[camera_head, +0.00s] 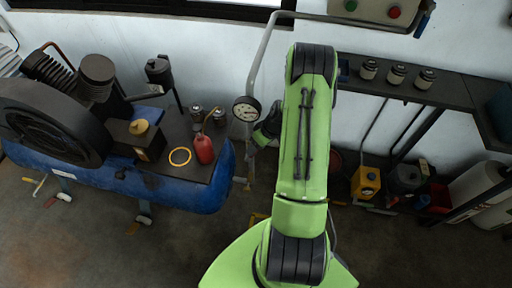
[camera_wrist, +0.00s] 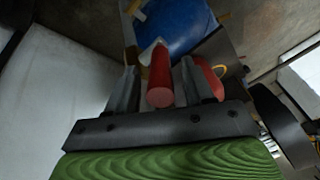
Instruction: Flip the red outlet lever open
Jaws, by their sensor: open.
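The red lever (camera_wrist: 160,78) shows in the wrist view as a rounded red bar with its end towards the camera. It lies between the two fingers of my gripper (camera_wrist: 160,68), with a visible gap on each side. My gripper is open and not closed on it. The lever's far end, near a pale fitting, is partly hidden. In the head view my gripper is mostly hidden behind my green arm, near the pressure gauge (camera_head: 247,109); I cannot make out the lever there.
The blue compressor tank (camera_head: 180,193) lies at left; it also shows in the wrist view (camera_wrist: 172,25). A red can (camera_head: 204,149) and yellow ring (camera_head: 180,156) sit on its deck. A grey pipe (camera_head: 263,55) runs up the wall. A shelf (camera_head: 450,91) with jars is at right.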

